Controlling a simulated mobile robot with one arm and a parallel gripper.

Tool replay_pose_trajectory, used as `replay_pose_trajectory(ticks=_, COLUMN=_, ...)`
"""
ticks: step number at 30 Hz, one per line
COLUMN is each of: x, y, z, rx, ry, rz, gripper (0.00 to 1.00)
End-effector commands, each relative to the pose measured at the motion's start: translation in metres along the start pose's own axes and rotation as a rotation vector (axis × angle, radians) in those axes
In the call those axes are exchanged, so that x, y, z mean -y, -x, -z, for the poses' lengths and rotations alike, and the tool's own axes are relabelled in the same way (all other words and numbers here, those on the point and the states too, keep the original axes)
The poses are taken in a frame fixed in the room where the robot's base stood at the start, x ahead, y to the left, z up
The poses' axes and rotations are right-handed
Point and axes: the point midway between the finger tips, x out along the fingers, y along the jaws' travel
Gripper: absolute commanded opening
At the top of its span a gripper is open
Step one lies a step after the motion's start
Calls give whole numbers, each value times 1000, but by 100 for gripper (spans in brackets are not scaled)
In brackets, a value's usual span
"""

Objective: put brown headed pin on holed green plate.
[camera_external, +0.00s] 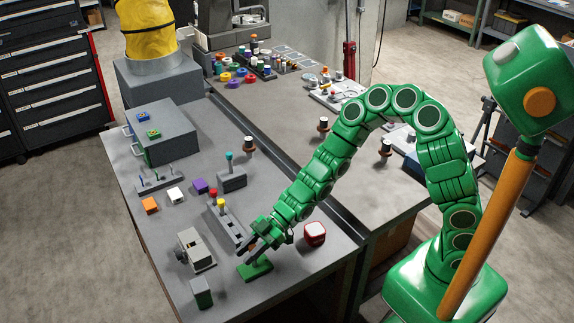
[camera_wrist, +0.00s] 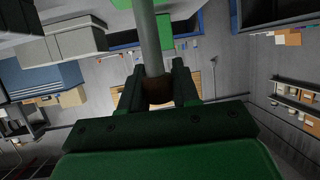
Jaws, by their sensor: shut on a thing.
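The green plate (camera_external: 257,271) lies near the front edge of the grey bench in the external view. A green part that seems to be this plate shows at the top of the wrist view (camera_wrist: 185,27), partly out of frame. My gripper (camera_wrist: 158,92) is shut on the brown head of the pin (camera_wrist: 158,84). The pin's grey shaft (camera_wrist: 149,38) runs away from the jaws toward the green part. In the external view my gripper (camera_external: 258,240) is just above the plate. The plate's hole is hidden, and I cannot tell whether the shaft's tip is in it.
A red and white cube (camera_external: 314,234) is right of my gripper. A grey block with red and yellow pegs (camera_external: 229,226) is close on the left. A grey device (camera_external: 197,250) and a grey-green block (camera_external: 201,293) stand left of the plate.

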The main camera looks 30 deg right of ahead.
Motion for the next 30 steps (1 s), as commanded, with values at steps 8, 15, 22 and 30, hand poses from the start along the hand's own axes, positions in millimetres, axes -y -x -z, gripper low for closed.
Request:
replay_pose_trajectory(ticks=8, x=0, y=-1, z=-2, rx=-1, ry=0, rz=0, gripper=50)
replay_pose_trajectory(ticks=15, x=0, y=-1, z=-2, rx=0, ry=0, rz=0, gripper=56)
replay_pose_trajectory(ticks=22, x=0, y=2, z=0, rx=0, ry=0, rz=-1, gripper=56)
replay_pose_trajectory(ticks=30, x=0, y=22, z=0, rx=3, ry=1, rz=-1, gripper=56)
